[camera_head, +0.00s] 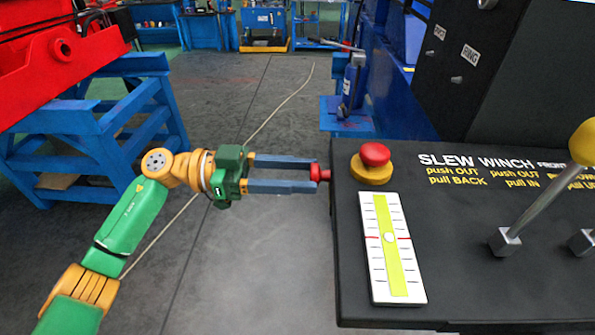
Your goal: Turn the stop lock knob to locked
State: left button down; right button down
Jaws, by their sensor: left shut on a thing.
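The stop lock knob (326,174) is a small red knob on the left side of the black control panel (450,240). My left gripper (317,174) comes in from the left with its two blue-grey fingers reaching the panel's left edge. Its fingertips are at the red knob and shut on it. The knob's far side and its marking, if any, cannot be made out. A red mushroom button (375,154) on a yellow base stands on the panel top, just right of the knob. My right gripper is not in view.
A white and yellow level gauge (391,250) lies on the panel top. A lever with a yellow ball (584,142) rises at the right. A blue stand (100,140) carries red steelwork at the left. Open grey floor lies below and left of the panel.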

pick_arm(q)
jog(key=shift+m, duration=0.3)
jog(key=shift+f+m+b, duration=0.1)
jog(key=shift+m+b, duration=3.75)
jog(key=shift+m, duration=4.95)
